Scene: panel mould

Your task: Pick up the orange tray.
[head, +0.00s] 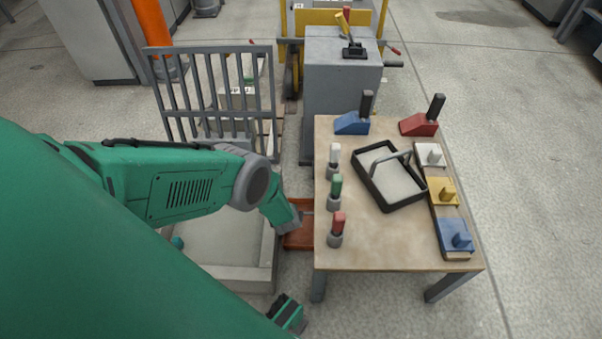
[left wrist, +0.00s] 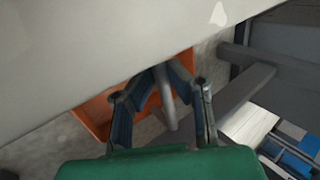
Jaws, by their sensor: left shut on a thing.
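The orange tray (head: 299,238) shows in the head view low down in the gap between the pale mould block and the table, partly hidden by my left arm and the table edge. In the left wrist view the orange tray (left wrist: 97,113) lies beyond my fingers, partly covered by a large pale surface. My left gripper (left wrist: 165,75) has its fingers closed around a grey bar at the tray, which looks like its handle. In the head view my left gripper (head: 301,216) is at the tray, its fingertips hard to make out. I cannot tell whether the tray is off the floor.
The wooden table (head: 385,245) stands right beside the tray. It bears a black-rimmed basket (head: 397,204) with a handle and several coloured blocks and pegs. The pale mould block (head: 225,245) is on the left, with a grey rail fence (head: 215,90) behind. Open floor lies to the right.

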